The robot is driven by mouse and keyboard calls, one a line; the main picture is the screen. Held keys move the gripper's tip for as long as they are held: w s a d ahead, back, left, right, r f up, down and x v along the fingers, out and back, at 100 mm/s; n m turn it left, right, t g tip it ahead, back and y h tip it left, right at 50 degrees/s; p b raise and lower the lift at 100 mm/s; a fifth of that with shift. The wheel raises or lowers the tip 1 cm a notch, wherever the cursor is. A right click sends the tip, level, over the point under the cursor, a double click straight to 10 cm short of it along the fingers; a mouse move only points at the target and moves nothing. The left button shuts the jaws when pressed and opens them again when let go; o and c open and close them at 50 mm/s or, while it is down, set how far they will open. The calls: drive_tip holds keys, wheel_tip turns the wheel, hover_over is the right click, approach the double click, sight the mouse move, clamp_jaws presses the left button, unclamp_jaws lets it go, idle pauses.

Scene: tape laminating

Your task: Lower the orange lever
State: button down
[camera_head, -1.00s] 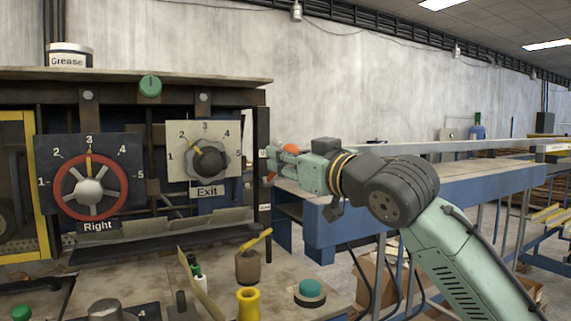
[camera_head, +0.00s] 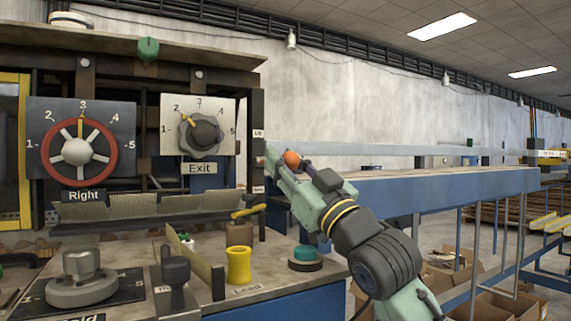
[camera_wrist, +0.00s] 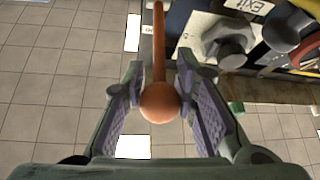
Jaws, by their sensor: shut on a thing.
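The orange lever has a round knob (camera_head: 291,158) at the right side of the machine, between an upper label reading "Up" and a lower label too small to read. In the wrist view the knob (camera_wrist: 160,102) sits between my fingers, and its orange rod (camera_wrist: 159,45) runs toward the top edge. My gripper (camera_head: 284,165) is shut on the knob; its purple-padded fingers (camera_wrist: 158,100) flank it on both sides. In the head view the fingers partly hide the lever, and its rod cannot be made out.
The machine panel has a Right dial (camera_head: 80,151) and an Exit dial (camera_head: 200,130). A yellow cup-shaped piece (camera_head: 239,265) and a teal button (camera_head: 305,253) stand on the ledge below my gripper. A blue-sided table (camera_head: 440,190) extends to the right behind my arm.

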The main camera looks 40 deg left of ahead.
drive_tip(key=shift+f, duration=0.15)
drive_tip(key=c, duration=1.4)
unclamp_jaws()
drive_tip(key=shift+d, duration=0.2)
drive_tip(key=s+d, duration=0.3)
drive_tip(key=d, duration=0.9)
drive_tip(key=shift+s+d+f, duration=0.15)
drive_tip(key=shift+f, duration=0.1)
